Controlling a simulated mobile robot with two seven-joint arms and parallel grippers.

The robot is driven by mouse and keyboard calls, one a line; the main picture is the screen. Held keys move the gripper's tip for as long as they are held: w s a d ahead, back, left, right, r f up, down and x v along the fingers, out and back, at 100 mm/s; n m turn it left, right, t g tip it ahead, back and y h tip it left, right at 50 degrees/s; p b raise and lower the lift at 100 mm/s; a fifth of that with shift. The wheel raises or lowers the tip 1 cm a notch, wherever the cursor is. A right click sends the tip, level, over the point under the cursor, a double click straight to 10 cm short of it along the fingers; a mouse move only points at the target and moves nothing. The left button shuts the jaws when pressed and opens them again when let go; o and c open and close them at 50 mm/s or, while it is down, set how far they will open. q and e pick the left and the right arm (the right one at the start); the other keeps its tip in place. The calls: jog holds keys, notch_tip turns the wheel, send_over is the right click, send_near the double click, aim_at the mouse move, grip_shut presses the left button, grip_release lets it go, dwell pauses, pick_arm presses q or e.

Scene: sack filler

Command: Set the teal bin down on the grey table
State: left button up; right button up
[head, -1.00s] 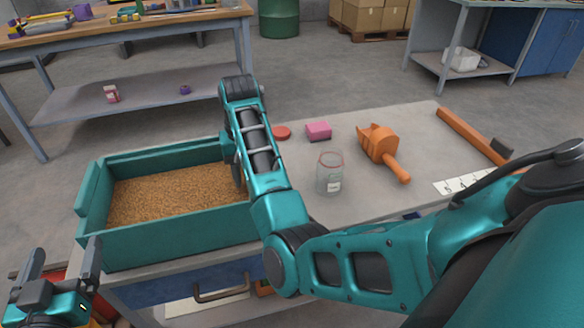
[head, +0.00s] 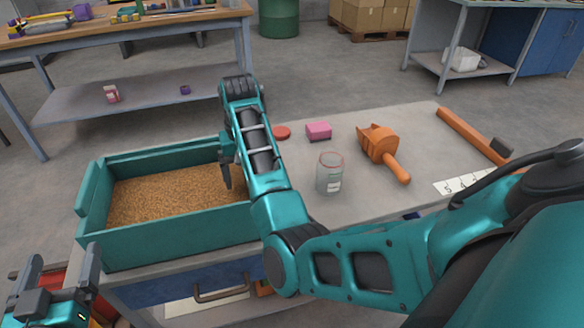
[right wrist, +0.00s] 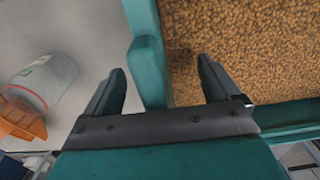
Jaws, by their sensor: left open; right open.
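The teal bin (head: 165,243), filled with brown grain (head: 160,197), stands upright on the left part of the grey table (head: 300,150) and appears to rest on its top. My right gripper (right wrist: 160,68) is open at the bin's right wall (right wrist: 146,65). In the right wrist view one finger is inside over the grain and the other outside, with the wall between them. In the head view my right arm hides part of that wall. My left gripper (head: 65,253) is open and empty near the bin's front left corner. The bin's underside is hidden.
A clear jar (head: 330,175), orange scoop (head: 382,150), pink block (head: 318,131), red disc (head: 281,132) and orange bar (head: 470,136) are on the table right of the bin. A drawer handle (head: 221,293) is below the front edge. Table surface between these objects is clear.

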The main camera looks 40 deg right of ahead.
jog(key=shift+w+r, duration=0.2)
jog(key=shift+r, duration=0.65)
jog(key=shift+s+r, duration=0.2)
jog(key=shift+r, duration=2.75)
pick_arm(q)
jog(key=c, duration=0.8)
